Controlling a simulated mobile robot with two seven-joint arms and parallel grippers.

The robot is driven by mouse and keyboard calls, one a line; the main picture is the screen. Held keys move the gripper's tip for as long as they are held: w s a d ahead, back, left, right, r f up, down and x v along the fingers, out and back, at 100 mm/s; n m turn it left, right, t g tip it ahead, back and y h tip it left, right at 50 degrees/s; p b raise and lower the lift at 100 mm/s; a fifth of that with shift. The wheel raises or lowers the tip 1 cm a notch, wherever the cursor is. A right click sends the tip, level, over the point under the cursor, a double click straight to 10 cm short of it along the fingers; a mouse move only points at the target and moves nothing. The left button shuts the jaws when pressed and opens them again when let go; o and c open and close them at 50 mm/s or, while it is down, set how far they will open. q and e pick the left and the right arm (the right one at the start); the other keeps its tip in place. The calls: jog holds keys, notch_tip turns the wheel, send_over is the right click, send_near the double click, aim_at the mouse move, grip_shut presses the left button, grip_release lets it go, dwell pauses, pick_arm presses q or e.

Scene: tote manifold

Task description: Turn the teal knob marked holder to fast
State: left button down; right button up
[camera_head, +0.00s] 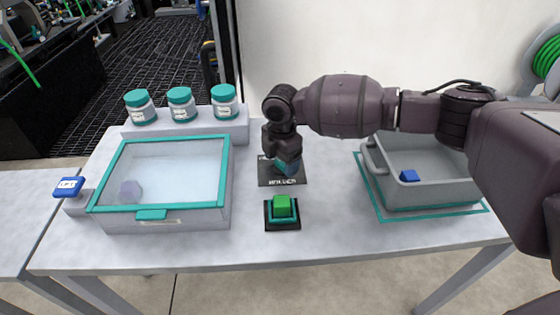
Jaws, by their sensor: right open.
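The teal knob (280,164) sits on a dark plate (283,182) marked with white lettering that seems to read holder, at the middle of the table. My right gripper (289,172) points down right over the knob and hides most of it. Its jaws are open around or just above the knob; I cannot tell whether they touch it. The knob's pointer and the fast mark are hidden behind the gripper. My left gripper is not in view.
A teal-rimmed clear-lidded box (222,190) stands left, with several teal-lidded jars (181,105) behind. A grey tote (430,192) holding a blue block (409,176) stands right. A blue LIFT button (69,187) is far left.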

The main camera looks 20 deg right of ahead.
jog(key=shift+f, duration=0.35)
